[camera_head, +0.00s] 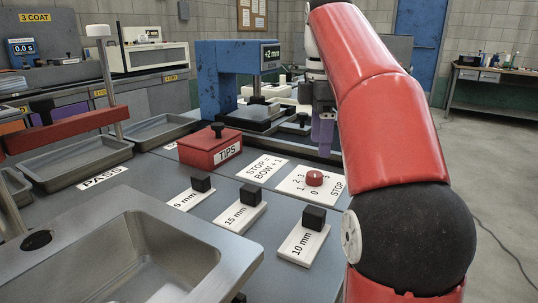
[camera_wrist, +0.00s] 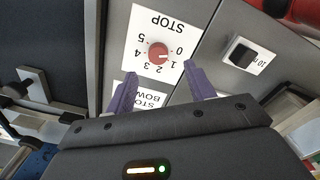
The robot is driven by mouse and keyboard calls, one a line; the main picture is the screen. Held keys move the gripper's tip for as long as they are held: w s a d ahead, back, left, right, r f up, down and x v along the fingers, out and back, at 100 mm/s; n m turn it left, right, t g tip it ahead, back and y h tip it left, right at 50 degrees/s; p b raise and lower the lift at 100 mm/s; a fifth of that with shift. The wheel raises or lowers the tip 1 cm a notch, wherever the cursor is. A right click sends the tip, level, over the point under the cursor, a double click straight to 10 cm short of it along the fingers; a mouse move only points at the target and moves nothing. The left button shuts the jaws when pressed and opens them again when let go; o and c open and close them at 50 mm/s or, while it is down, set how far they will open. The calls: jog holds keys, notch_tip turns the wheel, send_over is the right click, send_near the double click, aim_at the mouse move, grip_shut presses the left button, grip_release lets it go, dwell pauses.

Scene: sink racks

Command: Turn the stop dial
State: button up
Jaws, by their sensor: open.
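The stop dial (camera_head: 314,178) is a round red knob on a white plate (camera_head: 296,190) marked STOP, with numbers around the knob. In the wrist view the dial (camera_wrist: 158,53) shows upside down, just beyond and between my fingertips, and nothing touches it there. A small pale mark shows on the knob, but I cannot tell surely which number it points to. My gripper (camera_head: 322,132) has purple fingers pointing down, behind the dial in the head view. Its two fingers (camera_wrist: 160,72) are apart and empty in the wrist view.
A card reading STOP = BOW +1 (camera_head: 262,168) lies left of the dial. Black-knobbed blocks, including the 10 mm one (camera_head: 303,240), stand in front. A red TIPS box (camera_head: 210,150) and a blue gauge (camera_head: 225,75) reading +2 mm stand behind. A metal sink (camera_head: 150,255) fills the front left.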

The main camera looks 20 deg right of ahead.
aim_at(314, 173)
jog(key=shift+w+a+r, duration=0.1)
jog(key=shift+w+a, duration=0.05)
jog(key=shift+w, duration=0.15)
jog(key=shift+f+b, duration=0.6)
jog(key=shift+f, duration=0.25)
jog(key=shift+f+b, duration=1.15)
jog(key=shift+f, duration=1.8)
jog(key=shift+c, duration=0.4)
jog(key=c, duration=0.9)
